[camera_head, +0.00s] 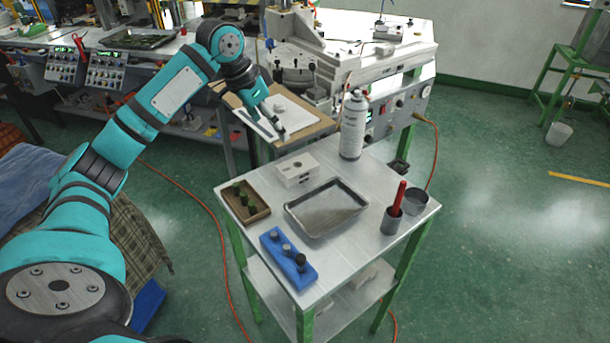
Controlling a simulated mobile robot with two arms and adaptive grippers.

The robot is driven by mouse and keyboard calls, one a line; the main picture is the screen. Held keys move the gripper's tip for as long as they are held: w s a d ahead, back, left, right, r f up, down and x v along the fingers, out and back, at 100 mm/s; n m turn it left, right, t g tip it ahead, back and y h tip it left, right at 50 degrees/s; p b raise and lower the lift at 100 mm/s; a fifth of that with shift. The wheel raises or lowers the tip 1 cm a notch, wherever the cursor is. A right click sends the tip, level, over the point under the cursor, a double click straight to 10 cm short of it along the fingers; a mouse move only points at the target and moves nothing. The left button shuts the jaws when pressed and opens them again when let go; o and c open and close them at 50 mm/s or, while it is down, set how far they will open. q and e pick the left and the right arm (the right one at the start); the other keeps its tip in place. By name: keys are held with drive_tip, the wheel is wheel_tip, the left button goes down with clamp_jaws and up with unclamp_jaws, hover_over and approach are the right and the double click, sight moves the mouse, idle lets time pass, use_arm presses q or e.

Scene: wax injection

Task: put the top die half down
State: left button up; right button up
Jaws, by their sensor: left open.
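A pale block with small dark holes (297,170), which looks like the die, sits on the top of the metal cart (350,255), near its far edge. I cannot tell whether it is one half or both. My left gripper (279,135) points down over the brown board with a white sheet (300,125), behind the cart. It is open, and no die half shows between its fingers. It is apart from the pale block, up and to the left of it. My right gripper is not in view.
The cart holds a metal tray (325,208), a wooden box with green pieces (244,203), a blue holder (288,259), a spray can (353,125), a cup with a red-handled tool (394,213) and a grey cup (415,201). A machine (365,65) stands behind.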

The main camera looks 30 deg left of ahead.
use_arm(q)
drive_tip(key=p, duration=0.1)
approach(297, 165)
drive_tip(key=shift+w+f, duration=0.35)
drive_tip(key=shift+w, duration=0.15)
drive_tip(key=shift+w+f, duration=0.1)
drive_tip(key=shift+f, duration=0.45)
drive_tip(key=p+x, duration=0.1)
drive_tip(key=x, duration=0.2)
drive_tip(key=shift+d, duration=0.15)
drive_tip(key=x, duration=0.2)
drive_tip(key=p+x, duration=0.1)
drive_tip(key=x, duration=0.1)
drive_tip(key=shift+s+d+f, duration=0.1)
drive_tip(key=shift+s, duration=0.1)
drive_tip(key=shift+f, duration=0.1)
drive_tip(key=c, duration=1.6)
drive_tip(key=shift+c, duration=0.3)
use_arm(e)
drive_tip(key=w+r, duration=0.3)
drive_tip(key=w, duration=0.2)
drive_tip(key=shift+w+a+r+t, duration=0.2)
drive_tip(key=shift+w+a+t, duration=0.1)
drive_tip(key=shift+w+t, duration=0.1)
